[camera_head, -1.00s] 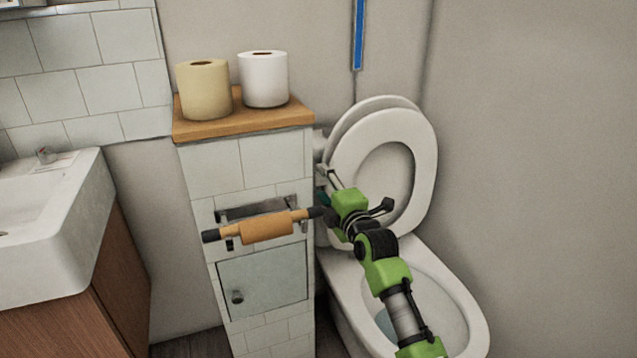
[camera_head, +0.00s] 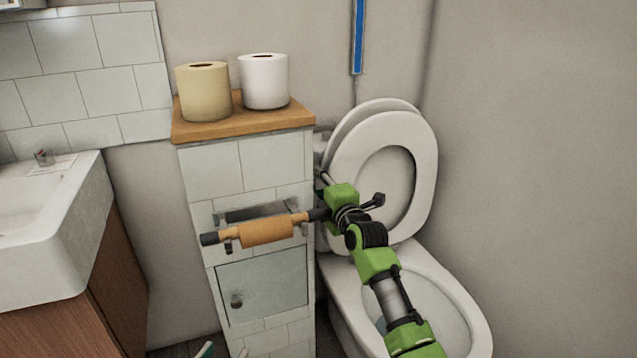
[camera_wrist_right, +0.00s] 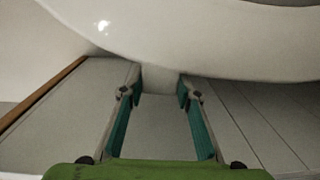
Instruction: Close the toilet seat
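The white toilet seat ring (camera_head: 425,175) is raised and stands upright in front of the raised lid (camera_head: 372,108). The toilet bowl (camera_head: 462,318) below is uncovered. My right gripper (camera_head: 324,180) is at the left edge of the raised seat and lid, beside the tiled cabinet. Its fingers are mostly hidden in the head view. In the right wrist view its two teal fingers (camera_wrist_right: 156,92) are apart, with a white curved rim (camera_wrist_right: 210,55) just beyond the tips; contact cannot be told. My left gripper (camera_head: 222,351) shows only fingertips at the bottom edge, spread apart.
A tiled cabinet (camera_head: 212,168) with a wooden top stands left of the toilet, carrying two paper rolls (camera_head: 264,82). An orange roll holder (camera_head: 265,232) sticks out in front. A sink (camera_head: 55,235) is at far left. The wall bounds the right side.

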